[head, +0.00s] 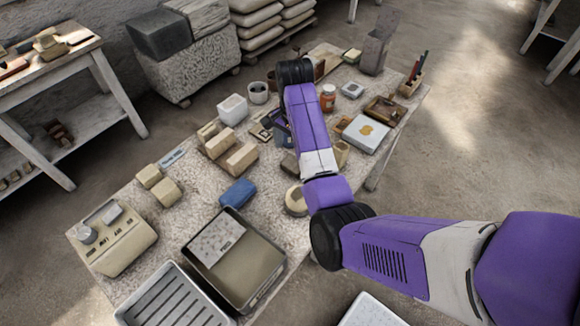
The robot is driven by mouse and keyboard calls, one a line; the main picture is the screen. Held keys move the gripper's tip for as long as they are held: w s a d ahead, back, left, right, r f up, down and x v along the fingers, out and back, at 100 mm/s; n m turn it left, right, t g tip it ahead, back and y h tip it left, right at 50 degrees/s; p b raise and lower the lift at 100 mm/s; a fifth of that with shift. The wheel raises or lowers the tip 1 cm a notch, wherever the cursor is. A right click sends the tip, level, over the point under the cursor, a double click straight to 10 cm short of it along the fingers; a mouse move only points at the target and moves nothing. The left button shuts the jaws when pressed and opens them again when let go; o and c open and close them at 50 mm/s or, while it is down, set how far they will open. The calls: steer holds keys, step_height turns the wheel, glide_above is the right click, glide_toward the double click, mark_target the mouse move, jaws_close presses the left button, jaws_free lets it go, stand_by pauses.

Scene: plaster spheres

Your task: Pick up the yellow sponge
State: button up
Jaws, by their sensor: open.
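A small pale-yellow block with a dark green layer, which looks like the yellow sponge (352,55), lies near the far end of the long worktable (205,169). It is beside a grey upright block and is small in this view. My purple arm reaches in from the lower right, bends over the table's near edge and runs up to a black joint near the table's middle. The sponge is to the right of that joint and beyond it.
The grey upright block (375,52) and a tool holder (411,86) stand near the sponge.

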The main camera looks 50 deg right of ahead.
steer(key=shift+s+a+f+p, duration=0.1)
steer(key=shift+f+p, duration=0.2)
steer(key=shift+f, duration=1.25)
steer(key=shift+s+f+p, duration=0.1)
steer(key=shift+f+p, duration=0.15)
steer(key=shift+f, duration=1.3)
steer(key=shift+w, duration=0.1)
steer(key=c, duration=1.5)
steer(key=shift+c, duration=0.2)
steer(key=shift+r, duration=0.2)
steer(key=shift+r, duration=0.65)
step_height(320, 180, up, 14)
steer(key=p, duration=0.6)
step_height(320, 180, up, 4)
glide_above(293, 163)
steer(key=shift+r+b, duration=0.2)
steer(key=shift+b, duration=0.1)
